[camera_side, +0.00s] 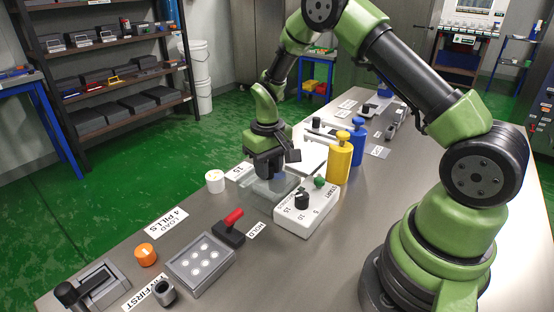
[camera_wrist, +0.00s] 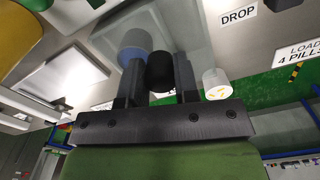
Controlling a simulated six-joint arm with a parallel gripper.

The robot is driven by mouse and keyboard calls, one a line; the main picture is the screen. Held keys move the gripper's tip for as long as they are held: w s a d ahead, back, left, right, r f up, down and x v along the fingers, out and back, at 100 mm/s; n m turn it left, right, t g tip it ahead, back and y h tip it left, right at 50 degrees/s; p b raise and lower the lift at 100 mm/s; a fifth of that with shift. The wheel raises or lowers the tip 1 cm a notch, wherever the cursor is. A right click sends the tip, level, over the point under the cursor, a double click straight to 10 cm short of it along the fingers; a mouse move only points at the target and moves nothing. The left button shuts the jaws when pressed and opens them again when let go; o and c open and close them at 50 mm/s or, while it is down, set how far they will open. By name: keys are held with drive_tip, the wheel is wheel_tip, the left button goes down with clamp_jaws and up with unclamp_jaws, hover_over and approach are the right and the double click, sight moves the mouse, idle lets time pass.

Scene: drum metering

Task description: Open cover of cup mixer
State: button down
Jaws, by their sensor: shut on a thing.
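The cup mixer is a white unit (camera_side: 306,212) with a black dial, a green button and a START label, standing mid-bench in the side view. Beside it is a clear, see-through cover (camera_side: 262,190), its edges faint. My gripper (camera_side: 270,172) points down at this cover. In the wrist view my gripper (camera_wrist: 160,75) is shut on a black knob (camera_wrist: 160,68) between its two fingers. A blue-grey round cup (camera_wrist: 135,44) shows beyond the knob, apparently through the clear cover. I cannot tell whether the cover is raised.
A white cup (camera_side: 215,181) stands close left of the cover. Yellow (camera_side: 340,160) and blue (camera_side: 357,143) bottles stand behind right.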

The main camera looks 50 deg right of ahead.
drive_tip(key=a, duration=0.7)
drive_tip(key=shift+a, duration=0.15)
drive_tip(key=c, duration=0.9)
unclamp_jaws()
drive_tip(key=shift+o, duration=0.2)
drive_tip(key=shift+r, duration=0.1)
wheel_tip(320, 180, up, 10)
